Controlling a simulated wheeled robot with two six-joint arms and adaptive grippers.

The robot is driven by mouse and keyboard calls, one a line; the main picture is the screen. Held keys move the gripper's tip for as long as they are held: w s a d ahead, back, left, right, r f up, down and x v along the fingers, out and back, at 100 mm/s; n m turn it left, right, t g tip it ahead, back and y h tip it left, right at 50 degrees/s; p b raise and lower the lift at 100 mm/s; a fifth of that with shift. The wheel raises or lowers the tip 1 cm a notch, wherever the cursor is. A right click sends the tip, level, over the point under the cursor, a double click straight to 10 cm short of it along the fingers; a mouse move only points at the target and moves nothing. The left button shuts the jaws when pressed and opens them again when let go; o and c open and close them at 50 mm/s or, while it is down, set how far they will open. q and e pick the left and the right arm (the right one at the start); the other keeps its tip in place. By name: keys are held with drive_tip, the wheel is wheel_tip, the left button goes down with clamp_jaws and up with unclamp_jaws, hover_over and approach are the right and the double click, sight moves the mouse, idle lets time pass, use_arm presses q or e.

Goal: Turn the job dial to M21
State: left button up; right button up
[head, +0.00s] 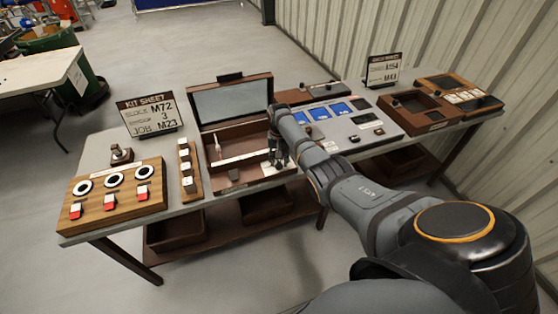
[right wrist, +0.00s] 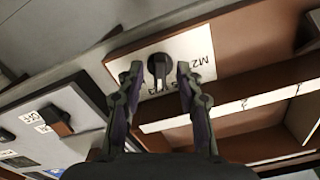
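The job dial is a dark knob (right wrist: 158,66) on a white label plate (right wrist: 197,42), printed partly with "M2" in the right wrist view. In the head view this plate (head: 269,170) lies at the right end of an open wooden box. My right gripper (head: 278,163) points down over it. In the right wrist view its two fingers (right wrist: 159,78) are apart, one on each side of the knob, with gaps visible. Whether the tips reach knob depth is unclear. The pointer's exact setting cannot be read. My left gripper is not in view.
The box's raised lid (head: 233,100) stands behind the dial. A grey panel (head: 345,122) with blue screens sits to the right. A wooden block with red switches (head: 115,196) is at left. The kit sheet sign (head: 150,114) reads JOB M23.

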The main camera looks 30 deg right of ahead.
drive_tip(key=shift+c, duration=0.2)
clamp_jaws()
drive_tip(key=m+p, duration=0.1)
drive_tip(key=m, duration=0.2)
drive_tip(key=shift+r+m+p, duration=0.15)
drive_tip(key=shift+m+p, duration=0.8)
drive_tip(key=shift+m, duration=2.05)
